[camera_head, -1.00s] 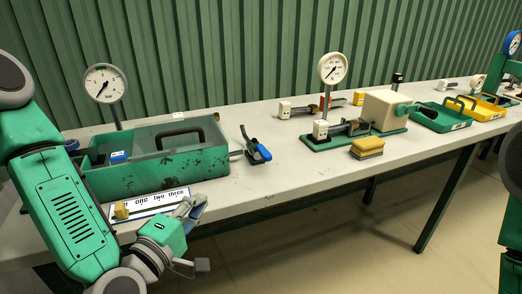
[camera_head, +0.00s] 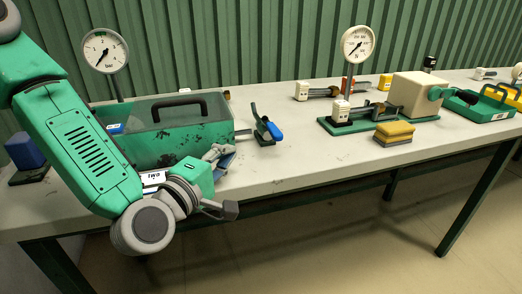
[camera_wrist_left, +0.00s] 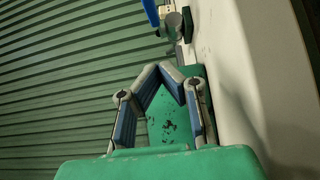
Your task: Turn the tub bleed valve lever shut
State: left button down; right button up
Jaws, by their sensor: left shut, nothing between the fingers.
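The green tub (camera_head: 178,138), chipped and with a dark carry handle, stands on the bench at left. At its right end is the bleed valve (camera_head: 262,128) with a blue-tipped lever (camera_head: 274,131). In the left wrist view the blue lever (camera_wrist_left: 151,12) shows at the top edge, beyond the tub's end. My left gripper (camera_head: 221,154) is in front of the tub's right part, short of the lever and apart from it. In the wrist view its fingers (camera_wrist_left: 168,75) are shut with nothing held, over the tub (camera_wrist_left: 163,115). My right gripper is out of view.
A dial gauge (camera_head: 105,50) rises behind the tub. My left arm partly covers a label card (camera_head: 153,178) at the bench front. The bench between the lever and sponge is clear.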

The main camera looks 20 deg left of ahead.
aim_at(268, 130)
pick_arm(q)
jog(key=shift+w+d+f+b, duration=0.15)
jog(key=shift+w+d+b, duration=0.15)
jog(key=shift+w+b, duration=0.35)
jog(key=w, duration=0.2)
jog(key=w+d, duration=0.1)
jog(key=w, duration=0.2)
jog(key=shift+w+r, duration=0.2)
jog(key=shift+w+d, duration=0.55)
jog(key=shift+d, duration=0.35)
jog(key=shift+w+d, duration=0.3)
jog(key=shift+d, duration=0.35)
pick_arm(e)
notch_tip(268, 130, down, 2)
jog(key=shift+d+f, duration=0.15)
pick_arm(q)
jog(key=shift+a, duration=0.1)
